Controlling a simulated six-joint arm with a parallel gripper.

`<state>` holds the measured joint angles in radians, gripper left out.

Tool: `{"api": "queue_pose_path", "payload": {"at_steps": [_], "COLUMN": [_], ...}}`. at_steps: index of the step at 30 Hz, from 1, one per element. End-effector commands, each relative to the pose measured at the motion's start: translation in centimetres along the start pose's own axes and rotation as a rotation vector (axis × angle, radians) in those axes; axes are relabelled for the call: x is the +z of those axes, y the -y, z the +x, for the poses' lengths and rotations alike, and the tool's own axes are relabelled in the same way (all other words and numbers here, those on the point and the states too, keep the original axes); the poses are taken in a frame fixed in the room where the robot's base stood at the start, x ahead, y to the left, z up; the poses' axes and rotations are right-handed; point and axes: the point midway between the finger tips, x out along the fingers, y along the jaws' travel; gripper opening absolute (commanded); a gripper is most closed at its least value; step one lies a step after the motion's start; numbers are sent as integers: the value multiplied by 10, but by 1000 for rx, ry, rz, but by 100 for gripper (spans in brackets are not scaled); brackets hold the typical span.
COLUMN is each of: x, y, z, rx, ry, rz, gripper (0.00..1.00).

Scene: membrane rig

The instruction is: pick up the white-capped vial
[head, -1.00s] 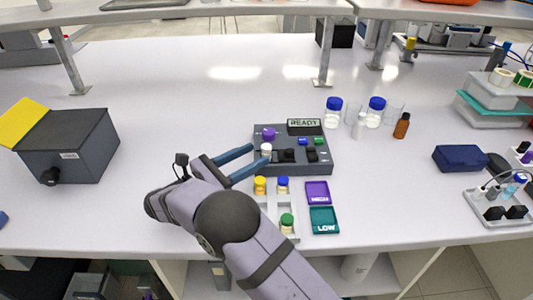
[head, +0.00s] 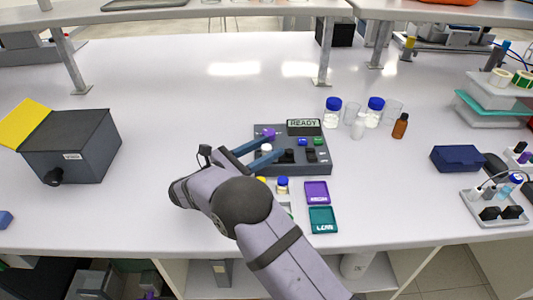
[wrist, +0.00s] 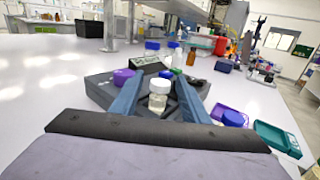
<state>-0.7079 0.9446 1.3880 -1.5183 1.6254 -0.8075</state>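The white-capped vial (head: 266,147) stands upright at the left part of the dark grey device (head: 318,168), beside the purple knob (head: 268,133). In the wrist view the clear vial with its white cap (wrist: 158,88) is between my two blue fingers. My gripper (head: 272,145) is open, one finger on each side of the vial, and a gap shows between the vial and the fingers in the wrist view (wrist: 158,98). The vial's lower end is partly hidden in the head view.
The device's display (head: 304,123) reads READY. A blue-capped vial (head: 283,182) stands in the rack in front, partly covered by my arm. Purple (head: 317,186) and teal (head: 323,213) trays lie beside it. Bottles and beakers (head: 333,106) stand behind the device.

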Motion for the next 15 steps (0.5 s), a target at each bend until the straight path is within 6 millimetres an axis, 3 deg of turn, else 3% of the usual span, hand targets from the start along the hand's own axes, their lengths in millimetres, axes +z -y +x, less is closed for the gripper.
{"api": "queue_pose_path", "payload": {"at_steps": [1,4,5,15], "x": [0,0,0,3], "y": [0,0,0,0], "z": [0,0,0,0], "rx": [0,0,0,0], "ry": [0,0,0,0], "rz": [0,0,0,2], "gripper": [28,4,1,0]}}
